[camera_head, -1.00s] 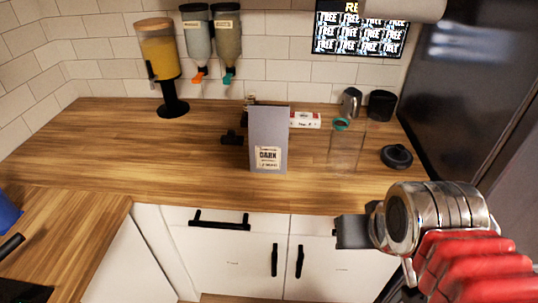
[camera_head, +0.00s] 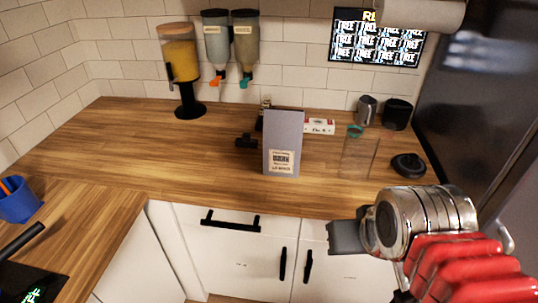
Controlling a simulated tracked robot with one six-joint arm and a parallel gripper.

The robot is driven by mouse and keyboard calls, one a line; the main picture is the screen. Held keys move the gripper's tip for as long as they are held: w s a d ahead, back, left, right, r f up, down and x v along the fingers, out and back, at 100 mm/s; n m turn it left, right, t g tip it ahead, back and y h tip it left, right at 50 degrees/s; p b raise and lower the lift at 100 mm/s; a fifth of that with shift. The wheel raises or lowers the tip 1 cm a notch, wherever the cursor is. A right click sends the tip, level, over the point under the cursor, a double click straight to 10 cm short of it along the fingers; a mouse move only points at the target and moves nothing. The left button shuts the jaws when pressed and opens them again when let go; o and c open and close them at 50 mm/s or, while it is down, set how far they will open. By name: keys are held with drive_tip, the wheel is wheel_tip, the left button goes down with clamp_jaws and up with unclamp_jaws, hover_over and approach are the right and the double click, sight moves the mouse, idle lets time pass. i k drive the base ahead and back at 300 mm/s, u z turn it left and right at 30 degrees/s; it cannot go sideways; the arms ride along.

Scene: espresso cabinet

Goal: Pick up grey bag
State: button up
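The grey bag (camera_head: 282,135) stands upright on the wooden counter, with a pale label on its lower front. My gripper (camera_head: 345,238) is at the lower right, in front of the cabinet doors and below and right of the bag, clear of it. Only a dark grey block at its tip shows. I cannot see whether its fingers are apart or closed. Nothing is visibly held.
A clear container (camera_head: 358,157) stands right of the bag, with a black round lid (camera_head: 408,165) farther right. A black object (camera_head: 246,141) sits just left of the bag. A juice dispenser (camera_head: 180,62) stands farther left. The counter (camera_head: 190,160) in front and left is clear.

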sight(284, 129)
drive_tip(key=u, duration=3.2)
drive_tip(key=k, duration=0.85)
drive_tip(key=z, duration=0.2)
